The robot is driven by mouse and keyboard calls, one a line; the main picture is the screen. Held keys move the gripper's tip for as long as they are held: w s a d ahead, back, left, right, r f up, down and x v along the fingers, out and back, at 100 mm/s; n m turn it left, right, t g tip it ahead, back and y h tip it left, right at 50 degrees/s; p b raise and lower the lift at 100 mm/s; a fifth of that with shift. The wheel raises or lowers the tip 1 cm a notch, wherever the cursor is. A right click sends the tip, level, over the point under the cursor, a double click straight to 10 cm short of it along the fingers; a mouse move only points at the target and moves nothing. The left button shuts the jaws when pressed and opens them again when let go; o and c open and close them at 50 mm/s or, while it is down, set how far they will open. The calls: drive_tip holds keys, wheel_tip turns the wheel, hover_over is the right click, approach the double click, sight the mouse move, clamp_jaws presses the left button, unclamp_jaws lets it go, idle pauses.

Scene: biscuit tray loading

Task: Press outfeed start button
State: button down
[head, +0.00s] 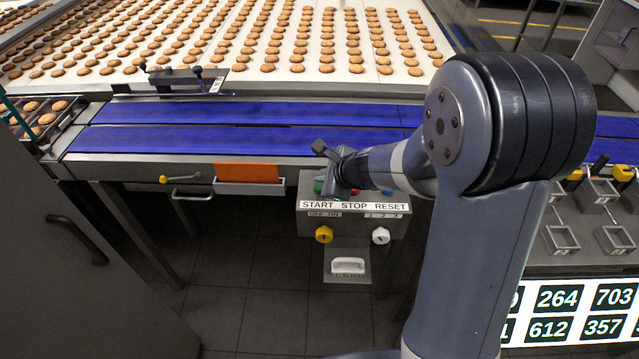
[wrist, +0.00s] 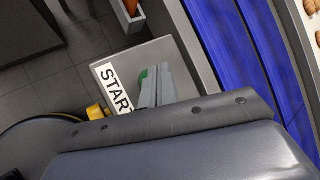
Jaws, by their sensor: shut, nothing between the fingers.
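The control box (head: 304,222) stands below the front edge of the conveyor, with START, STOP and RESET printed on its label. The green start button (head: 318,187) shows only in part, behind my gripper (head: 325,190). In the wrist view, a sliver of the green start button (wrist: 144,73) shows beside the fingers of my gripper (wrist: 158,72), above the START label (wrist: 115,88). My gripper is shut and empty, right at the button. I cannot tell whether the fingertips touch it. The stop button (head: 355,191) is mostly hidden by my arm.
Blue conveyor belts (head: 200,139) run behind the control box. A yellow knob (head: 323,234) and a white knob (head: 380,236) stick out of the box's front. An orange card (head: 246,173) stands in a holder to the left. Biscuits lie on the white belt at the back.

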wheel_tip(320, 180, up, 5)
drive_tip(key=p, duration=0.4)
drive_tip(key=shift+p, duration=0.3)
idle(0.7)
